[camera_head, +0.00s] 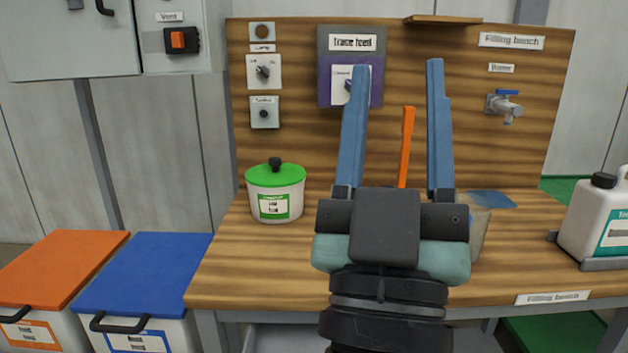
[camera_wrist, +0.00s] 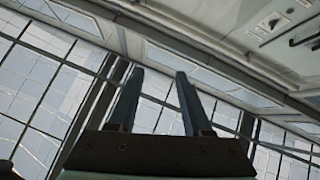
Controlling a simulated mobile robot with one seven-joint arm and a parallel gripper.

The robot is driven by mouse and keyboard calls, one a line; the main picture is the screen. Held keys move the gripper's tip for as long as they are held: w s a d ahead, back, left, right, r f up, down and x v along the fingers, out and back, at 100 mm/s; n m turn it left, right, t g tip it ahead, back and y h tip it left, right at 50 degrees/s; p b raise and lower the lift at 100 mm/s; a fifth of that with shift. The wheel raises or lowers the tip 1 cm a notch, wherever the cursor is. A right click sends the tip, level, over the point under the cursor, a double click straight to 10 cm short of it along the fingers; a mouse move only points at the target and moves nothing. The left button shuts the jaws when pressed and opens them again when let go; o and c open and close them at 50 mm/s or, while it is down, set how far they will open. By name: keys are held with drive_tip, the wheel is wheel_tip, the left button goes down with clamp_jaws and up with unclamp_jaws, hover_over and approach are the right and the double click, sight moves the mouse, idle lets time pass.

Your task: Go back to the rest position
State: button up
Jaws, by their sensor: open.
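My gripper (camera_head: 397,78) points upward in front of the filling bench in the head view. Its two blue-grey fingers stand wide apart with nothing held between them. In the wrist view my gripper (camera_wrist: 156,80) is also open and empty, against windows and a pale ceiling or wall. In the head view the fingers overlap part of the trace feed panel (camera_head: 350,42). My gripper body hides the middle of the bench top and most of a greyish cup (camera_head: 480,232).
The filling bench (camera_head: 240,275) carries a green-lidded pot (camera_head: 275,192) at left and a white canister (camera_head: 592,218) at right. An orange upright thing (camera_head: 406,145) shows between my fingers. A tap (camera_head: 505,106) is on the backboard. Orange-lidded (camera_head: 60,265) and blue-lidded (camera_head: 145,270) bins stand left.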

drive_tip(key=s+a+r+y, duration=0.4)
drive_tip(key=a+r, duration=0.1)
drive_tip(key=r, duration=0.1)
wheel_tip(320, 180, up, 23)
drive_tip(key=y+p, duration=0.1)
drive_tip(key=p, duration=2.2)
drive_tip(key=shift+a+r+t, duration=0.2)
drive_tip(key=shift+a+t, duration=0.1)
drive_tip(key=shift+a, duration=0.1)
